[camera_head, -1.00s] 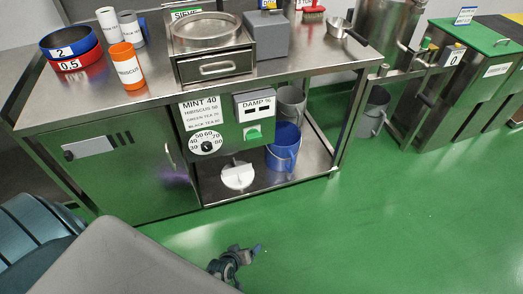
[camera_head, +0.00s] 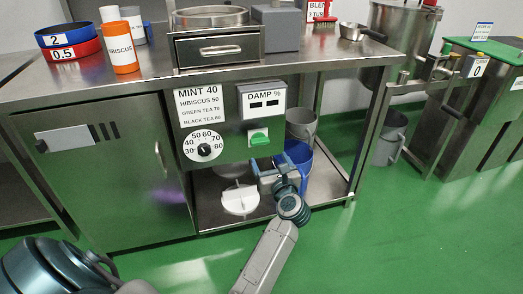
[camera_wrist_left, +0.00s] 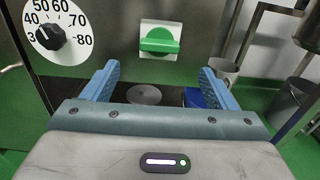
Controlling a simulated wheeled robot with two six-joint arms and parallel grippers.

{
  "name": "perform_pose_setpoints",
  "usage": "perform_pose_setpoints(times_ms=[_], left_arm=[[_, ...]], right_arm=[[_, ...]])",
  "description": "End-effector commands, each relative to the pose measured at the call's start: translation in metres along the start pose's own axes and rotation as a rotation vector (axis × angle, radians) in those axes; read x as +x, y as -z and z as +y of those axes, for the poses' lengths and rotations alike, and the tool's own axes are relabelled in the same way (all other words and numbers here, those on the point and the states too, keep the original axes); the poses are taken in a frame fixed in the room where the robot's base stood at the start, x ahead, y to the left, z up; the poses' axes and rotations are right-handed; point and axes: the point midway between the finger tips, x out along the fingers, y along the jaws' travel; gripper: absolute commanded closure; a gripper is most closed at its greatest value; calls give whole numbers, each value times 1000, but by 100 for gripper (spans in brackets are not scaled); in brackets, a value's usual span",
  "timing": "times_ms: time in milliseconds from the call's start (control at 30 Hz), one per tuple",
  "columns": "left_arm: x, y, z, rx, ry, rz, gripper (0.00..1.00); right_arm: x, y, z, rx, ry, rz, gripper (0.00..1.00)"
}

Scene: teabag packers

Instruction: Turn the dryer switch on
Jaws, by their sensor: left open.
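The green dryer switch (camera_head: 259,138) sits on a white plate on the front panel of the steel bench, under the DAMP % display (camera_head: 264,103). It also shows in the left wrist view (camera_wrist_left: 159,41), where its green bar lies nearly level, slightly tilted. My left gripper (camera_head: 267,164) is just below the switch in the head view, its arm rising from the bottom. In the left wrist view the gripper (camera_wrist_left: 156,82) has its blue fingers wide apart with nothing between them. The switch appears ahead, above and between the fingertips. My right gripper is not in view.
A dial (camera_head: 204,147) numbered from 30 is left of the switch. A blue bucket (camera_head: 299,160) and a grey bucket (camera_head: 300,124) stand on the lower shelf behind the gripper. A white round object (camera_head: 240,199) lies on that shelf. Green floor in front is clear.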

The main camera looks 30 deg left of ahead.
Motion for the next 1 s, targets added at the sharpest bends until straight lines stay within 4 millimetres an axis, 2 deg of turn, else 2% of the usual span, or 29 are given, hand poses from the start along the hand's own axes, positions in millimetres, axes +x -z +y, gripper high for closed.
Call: perform_pose_setpoints(times_ms=[300, 500, 667, 900, 933, 1000], left_arm=[[61, 0, 0, 9, -1, -5, 20], [88, 0, 0, 8, 0, -4, 20], [96, 0, 0, 8, 0, -3, 20], [96, -1, 0, 8, 0, -3, 20], [96, -1, 0, 8, 0, -3, 22], [96, -1, 0, 8, 0, -3, 36]], right_arm=[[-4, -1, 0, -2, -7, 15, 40], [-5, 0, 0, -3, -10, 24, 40], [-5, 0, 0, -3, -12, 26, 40], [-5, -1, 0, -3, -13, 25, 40], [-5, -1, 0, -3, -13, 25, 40], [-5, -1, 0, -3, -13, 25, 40]])
